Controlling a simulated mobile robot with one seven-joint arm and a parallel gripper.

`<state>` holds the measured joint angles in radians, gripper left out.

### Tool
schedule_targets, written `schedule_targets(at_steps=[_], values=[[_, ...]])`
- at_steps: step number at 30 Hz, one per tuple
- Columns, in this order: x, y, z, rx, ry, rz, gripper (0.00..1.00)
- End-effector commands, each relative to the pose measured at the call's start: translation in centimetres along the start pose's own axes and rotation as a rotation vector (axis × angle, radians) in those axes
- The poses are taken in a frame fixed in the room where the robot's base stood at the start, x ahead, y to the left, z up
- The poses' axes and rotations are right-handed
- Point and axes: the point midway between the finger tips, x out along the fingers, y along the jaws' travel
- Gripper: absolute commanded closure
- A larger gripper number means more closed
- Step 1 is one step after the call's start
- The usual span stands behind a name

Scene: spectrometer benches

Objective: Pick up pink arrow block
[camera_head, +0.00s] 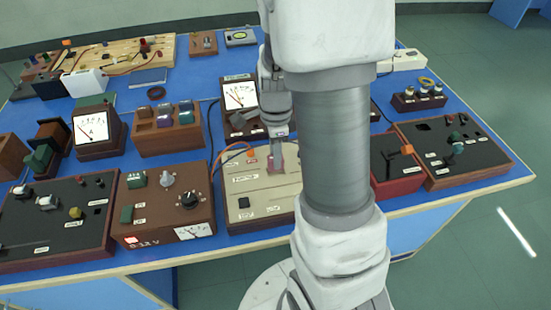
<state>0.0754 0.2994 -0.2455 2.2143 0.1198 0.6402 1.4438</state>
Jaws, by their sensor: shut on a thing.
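My gripper (277,150) points down over the beige-topped instrument box (243,190) near the middle of the bench. It is shut on a small pinkish piece, the pink arrow block (271,164), at its fingertips. The block is small and partly covered by the fingers, so its arrow shape is not clear. I cannot tell whether the block touches the box top or is held just above it. My arm hides the right part of the box.
The blue bench (190,95) is crowded with a brown control box (165,212), an analog meter (95,130), a wooden block holder (167,137) and a dark panel (450,150) at right. A red box (398,180) stands just right of my arm.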

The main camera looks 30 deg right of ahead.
Motion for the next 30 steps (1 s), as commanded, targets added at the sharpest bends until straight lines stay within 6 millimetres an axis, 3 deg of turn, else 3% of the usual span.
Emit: schedule_targets(at_steps=[1, 12, 18, 30], values=[[-1.6, -0.1, 0.1, 0.000, -0.001, -0.007, 1.00], [-6.0, 4.6, -6.2, 0.005, -0.001, -0.004, 1.00], [-7.5, 6.3, -8.3, 0.003, 0.000, -0.002, 1.00], [-9.4, 7.1, -9.3, 0.001, -0.001, 0.000, 1.00]])
